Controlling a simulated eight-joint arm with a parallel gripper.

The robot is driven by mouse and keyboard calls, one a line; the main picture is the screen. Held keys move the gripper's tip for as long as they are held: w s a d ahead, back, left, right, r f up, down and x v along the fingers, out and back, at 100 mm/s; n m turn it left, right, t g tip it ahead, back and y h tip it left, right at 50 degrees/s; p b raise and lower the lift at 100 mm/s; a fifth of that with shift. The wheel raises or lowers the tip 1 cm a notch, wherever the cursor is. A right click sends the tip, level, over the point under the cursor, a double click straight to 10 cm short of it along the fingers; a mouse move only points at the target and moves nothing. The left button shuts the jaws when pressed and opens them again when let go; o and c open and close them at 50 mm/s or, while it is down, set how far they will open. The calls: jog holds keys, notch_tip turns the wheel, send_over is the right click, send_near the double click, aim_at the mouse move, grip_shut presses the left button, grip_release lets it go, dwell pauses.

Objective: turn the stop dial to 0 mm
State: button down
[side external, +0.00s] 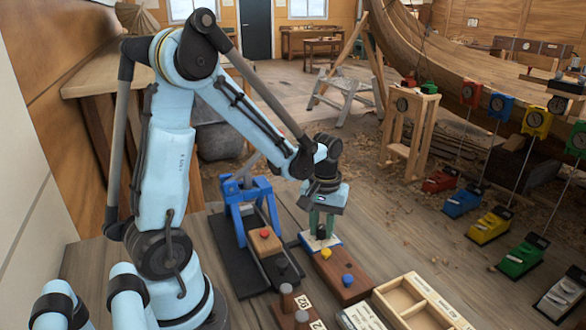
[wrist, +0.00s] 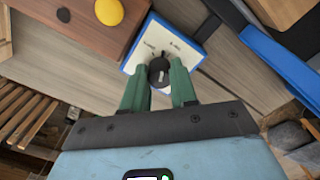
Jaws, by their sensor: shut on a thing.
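The stop dial is a black knob (wrist: 158,70) on a white plate with blue edges (wrist: 188,52). My gripper (wrist: 162,72) points down over the plate, with one green finger on each side of the knob, and is shut on it. A light mark shows on the knob. Small dark print lies on the plate beyond the knob, too small to read surely. In the side external view the plate (side external: 332,241) shows under my gripper (side external: 321,234), and the fingers hide most of the knob.
A wooden block with a yellow button (side external: 326,253) and a blue button (side external: 348,280) stands close to the plate. A blue frame (side external: 238,203) stands on its left. A wooden tray (side external: 440,313) lies at front right. Several coloured stations stand on the floor at right.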

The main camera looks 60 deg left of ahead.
aim_at(322, 227)
jog(key=n, duration=0.3)
jog(key=shift+n, duration=2)
jog(key=c, duration=0.9)
grip_release()
notch_tip(322, 227, up, 12)
jog(key=shift+r, duration=0.1)
